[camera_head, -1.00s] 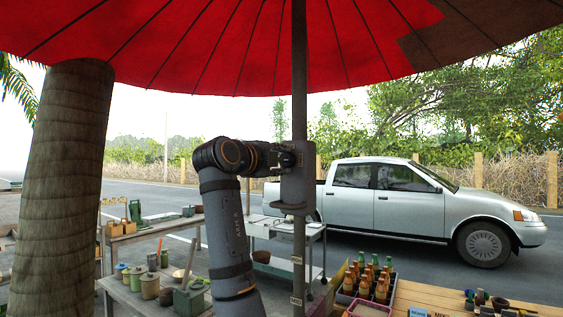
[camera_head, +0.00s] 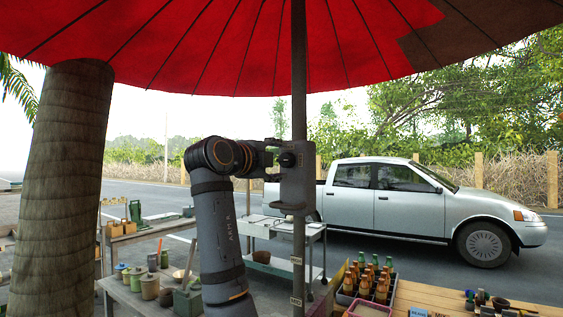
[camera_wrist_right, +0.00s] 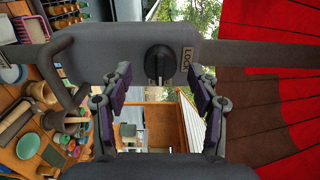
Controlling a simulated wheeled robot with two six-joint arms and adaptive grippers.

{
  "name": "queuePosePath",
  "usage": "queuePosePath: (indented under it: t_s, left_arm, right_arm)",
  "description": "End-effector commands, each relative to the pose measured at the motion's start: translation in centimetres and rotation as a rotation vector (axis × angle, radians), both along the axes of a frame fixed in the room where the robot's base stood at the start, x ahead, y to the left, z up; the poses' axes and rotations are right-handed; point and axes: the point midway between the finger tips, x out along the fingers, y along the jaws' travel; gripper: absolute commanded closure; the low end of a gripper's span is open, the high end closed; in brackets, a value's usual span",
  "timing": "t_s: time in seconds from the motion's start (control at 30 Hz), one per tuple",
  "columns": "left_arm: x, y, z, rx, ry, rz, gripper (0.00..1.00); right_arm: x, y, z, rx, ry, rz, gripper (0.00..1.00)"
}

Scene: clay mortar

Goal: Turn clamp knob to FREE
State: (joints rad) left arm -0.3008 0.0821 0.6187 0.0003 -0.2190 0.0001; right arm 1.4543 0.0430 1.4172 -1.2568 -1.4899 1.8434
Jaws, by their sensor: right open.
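The clamp (camera_head: 298,190) is a grey housing around the umbrella pole, with a round black knob (camera_head: 287,159) on its side. In the right wrist view the knob (camera_wrist_right: 159,62) sits on the grey clamp face (camera_wrist_right: 110,47), with a LOCK label (camera_wrist_right: 187,61) to its right. The knob's grip bar runs up and down in that view; I see no FREE label. My right gripper (camera_head: 276,156) is open and empty, just left of the knob in the head view. In the wrist view its purple-padded fingers (camera_wrist_right: 158,92) are apart, below the knob. My left gripper is not seen.
The umbrella pole (camera_head: 299,90) rises through the clamp under the red canopy (camera_head: 220,45). A grey cart (camera_head: 262,230) stands behind. A bottle crate (camera_head: 368,285) and a wooden table (camera_head: 440,297) are low right. A palm trunk (camera_head: 62,190) is left.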

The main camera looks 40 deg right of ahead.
Motion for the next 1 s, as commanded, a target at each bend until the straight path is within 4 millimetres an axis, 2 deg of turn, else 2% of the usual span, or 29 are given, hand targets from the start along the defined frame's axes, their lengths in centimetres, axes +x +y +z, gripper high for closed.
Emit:
queuePosePath:
  t_s: [0.2,0.4,0.57,1.0]
  left_arm:
    - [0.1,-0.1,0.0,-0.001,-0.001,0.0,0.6]
    - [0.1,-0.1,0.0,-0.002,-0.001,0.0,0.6]
    - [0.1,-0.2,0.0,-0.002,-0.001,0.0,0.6]
    - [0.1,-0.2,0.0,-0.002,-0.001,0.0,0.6]
  right_arm:
    - [-1.4,5.3,-0.1,0.002,0.0,0.007,0.39]
    - [-2.4,8.8,-0.1,0.002,0.0,0.005,0.39]
    - [-2.8,9.9,0.0,0.001,0.0,0.002,0.39]
    - [-2.8,9.9,0.0,0.001,-0.001,0.001,0.39]
